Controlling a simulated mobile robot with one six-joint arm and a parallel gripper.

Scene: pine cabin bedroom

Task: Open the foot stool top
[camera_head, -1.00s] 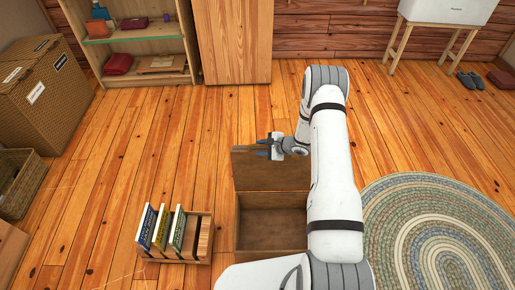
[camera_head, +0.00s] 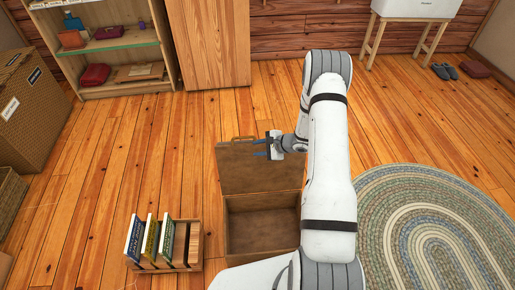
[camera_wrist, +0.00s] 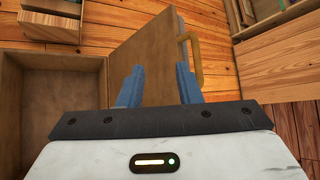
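The foot stool (camera_head: 262,228) is a brown box on the floor in the head view, with its inside showing empty. Its top (camera_head: 240,172) stands raised at the far side, with a tan handle on its upper edge. My gripper (camera_head: 262,148) is in front of the raised top's upper part. In the wrist view my gripper (camera_wrist: 158,85) has its two blue fingers apart, with nothing held between them. The top (camera_wrist: 135,62) stands beyond the fingers, and its handle (camera_wrist: 192,60) is close to the right finger. I cannot tell whether they touch.
A book rack (camera_head: 165,245) with several books stands just left of the stool. A round braided rug (camera_head: 430,230) lies to the right. A shelf (camera_head: 105,65) and cabinet stand at the back. Floor behind the stool is clear.

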